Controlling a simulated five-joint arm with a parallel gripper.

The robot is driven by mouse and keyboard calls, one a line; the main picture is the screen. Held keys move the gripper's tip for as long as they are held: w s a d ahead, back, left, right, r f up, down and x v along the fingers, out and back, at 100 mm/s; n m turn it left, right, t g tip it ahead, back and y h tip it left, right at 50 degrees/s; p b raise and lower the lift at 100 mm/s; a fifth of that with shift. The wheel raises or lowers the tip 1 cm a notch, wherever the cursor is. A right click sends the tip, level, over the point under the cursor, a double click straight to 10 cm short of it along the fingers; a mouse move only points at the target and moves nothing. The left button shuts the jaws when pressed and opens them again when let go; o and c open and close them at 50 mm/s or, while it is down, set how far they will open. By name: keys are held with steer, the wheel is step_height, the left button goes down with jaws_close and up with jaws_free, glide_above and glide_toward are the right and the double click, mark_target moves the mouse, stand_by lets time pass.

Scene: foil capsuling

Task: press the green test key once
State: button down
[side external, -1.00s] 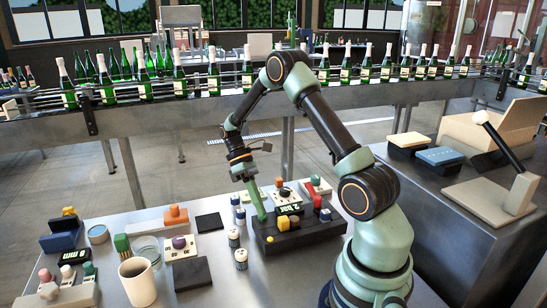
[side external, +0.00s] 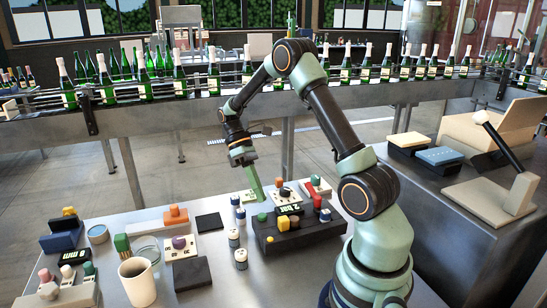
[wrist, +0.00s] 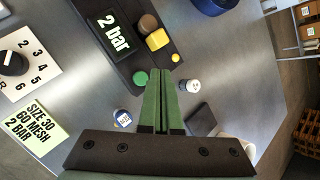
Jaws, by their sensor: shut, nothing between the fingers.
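The green test key (side external: 262,217) is a small round button at the left end of a dark control box (side external: 290,240). In the wrist view the green key (wrist: 140,77) shows as a green disc just left of my fingertips. My gripper (side external: 259,199) is shut and empty, its green fingers pointing down just above the key, with a gap showing. In the wrist view my gripper (wrist: 158,73) has both fingers together. I cannot tell whether the key is pressed in.
The box carries a "2 bar" display (wrist: 115,33), a yellow knob (side external: 283,223) and a brown knob (side external: 294,222). Small cylinders (side external: 240,258) stand left of the box. A beige mug (side external: 137,281) stands at the front left. The bottle conveyor runs behind.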

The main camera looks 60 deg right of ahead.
steer(key=shift+r, duration=0.95)
steer(key=s+a+r+m+t+h, duration=0.2)
steer(key=a+r+t+h, duration=0.1)
steer(key=a+r+t, duration=0.9)
steer(key=shift+a+r, duration=0.15)
steer(key=shift+a, duration=1.7)
steer(key=shift+s, duration=0.1)
